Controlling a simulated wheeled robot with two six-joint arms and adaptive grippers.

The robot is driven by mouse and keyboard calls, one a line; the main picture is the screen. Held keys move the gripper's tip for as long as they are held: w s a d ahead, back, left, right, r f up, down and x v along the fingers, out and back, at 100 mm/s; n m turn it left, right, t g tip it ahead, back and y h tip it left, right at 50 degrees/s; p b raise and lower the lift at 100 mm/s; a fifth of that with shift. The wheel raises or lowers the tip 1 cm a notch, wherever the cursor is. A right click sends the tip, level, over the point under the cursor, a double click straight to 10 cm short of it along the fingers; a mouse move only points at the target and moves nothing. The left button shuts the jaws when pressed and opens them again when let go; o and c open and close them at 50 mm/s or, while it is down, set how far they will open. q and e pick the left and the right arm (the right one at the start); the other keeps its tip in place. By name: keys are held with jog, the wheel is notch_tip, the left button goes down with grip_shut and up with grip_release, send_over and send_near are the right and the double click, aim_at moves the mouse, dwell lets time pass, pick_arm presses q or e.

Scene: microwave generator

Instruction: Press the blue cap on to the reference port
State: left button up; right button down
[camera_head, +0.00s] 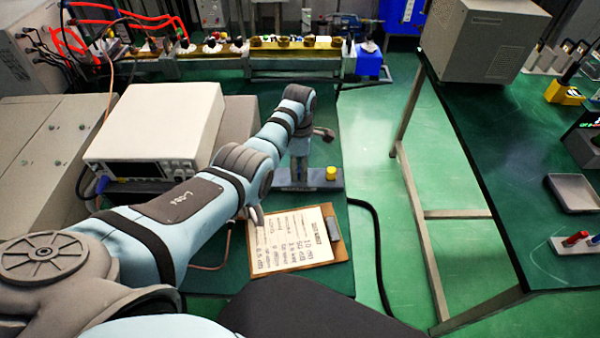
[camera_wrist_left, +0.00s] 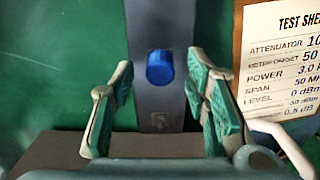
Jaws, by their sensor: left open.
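My left gripper (camera_head: 299,176) points down over a dark grey-blue bar (camera_head: 320,186) on the left green bench. In the left wrist view, its two green-padded fingers (camera_wrist_left: 160,72) are open on either side of a round blue cap (camera_wrist_left: 160,66) and hold nothing. The cap sits on the bar (camera_wrist_left: 161,24), with a gap to each finger. Whether it is seated on a port cannot be told. In the head view the gripper hides the blue cap. A yellow cap (camera_head: 331,173) stands at the bar's right end. My right gripper is not in view.
A clipboard with a test sheet (camera_head: 292,240) lies in front of the bar; it also shows in the left wrist view (camera_wrist_left: 280,80). A white instrument (camera_head: 155,125) stands left of my arm. A black cable (camera_head: 378,240) runs along the bench's right edge. Green floor separates the right bench.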

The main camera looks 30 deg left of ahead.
aim_at(299, 169)
pick_arm(q)
jog(key=shift+p, duration=0.45)
dwell(0.6)
grip_shut()
dwell(0.4)
jog(key=shift+r+p, duration=3.05)
jog(key=shift+p, duration=0.15)
